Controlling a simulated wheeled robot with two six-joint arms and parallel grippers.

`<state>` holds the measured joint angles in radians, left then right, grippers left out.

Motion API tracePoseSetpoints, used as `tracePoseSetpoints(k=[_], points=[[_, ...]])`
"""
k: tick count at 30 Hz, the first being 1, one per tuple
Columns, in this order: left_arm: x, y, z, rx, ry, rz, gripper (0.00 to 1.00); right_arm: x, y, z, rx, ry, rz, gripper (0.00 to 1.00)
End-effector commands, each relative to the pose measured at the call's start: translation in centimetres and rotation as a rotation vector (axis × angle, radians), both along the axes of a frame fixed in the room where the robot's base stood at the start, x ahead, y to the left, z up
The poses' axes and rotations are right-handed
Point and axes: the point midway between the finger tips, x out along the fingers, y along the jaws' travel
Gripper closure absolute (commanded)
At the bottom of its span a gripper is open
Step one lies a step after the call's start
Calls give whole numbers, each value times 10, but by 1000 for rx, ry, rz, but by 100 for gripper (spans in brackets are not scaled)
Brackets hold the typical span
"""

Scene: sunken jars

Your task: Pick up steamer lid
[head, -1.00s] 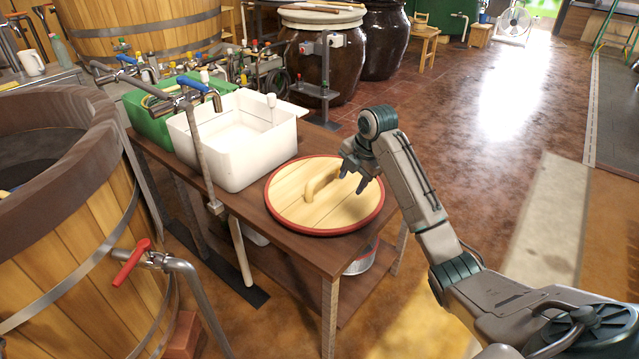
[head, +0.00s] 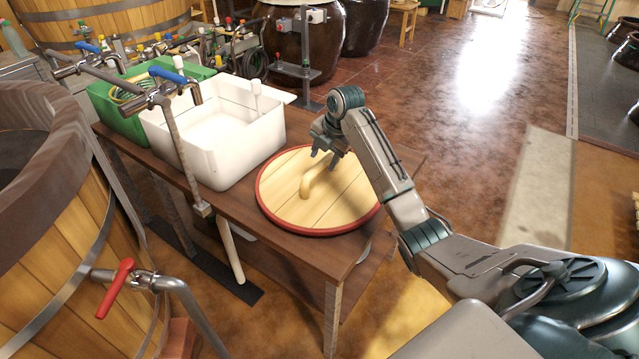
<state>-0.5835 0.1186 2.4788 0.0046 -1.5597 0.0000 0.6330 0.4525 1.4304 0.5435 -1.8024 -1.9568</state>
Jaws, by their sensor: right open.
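The steamer lid (head: 290,207) is a round, pale wooden disc with a red rim and a raised wooden handle (head: 314,178) across its middle. It lies flat on the brown wooden table (head: 313,251). My right gripper (head: 322,163) is open, with its fingers pointing down at the far end of the handle. I cannot tell whether the fingers touch the handle. My right forearm covers the right part of the lid. My left gripper is not in view.
A white bin (head: 222,159) stands on the table just left of the lid, with a green crate (head: 120,120) beside it. Pipes with a blue-handled tap (head: 167,75) rise at the table's left side. A large wooden vat (head: 60,235) fills the left.

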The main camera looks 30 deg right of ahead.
Motion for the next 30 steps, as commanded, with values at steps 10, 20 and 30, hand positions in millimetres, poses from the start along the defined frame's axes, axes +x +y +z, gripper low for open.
tracePoseSetpoints(k=[10,20,30], points=[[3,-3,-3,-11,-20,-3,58,11,7,-42,0,2,-1,53],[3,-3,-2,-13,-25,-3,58,12,7,-42,0,2,-1,73],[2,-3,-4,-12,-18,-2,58,12,7,-42,0,2,-2,100]])
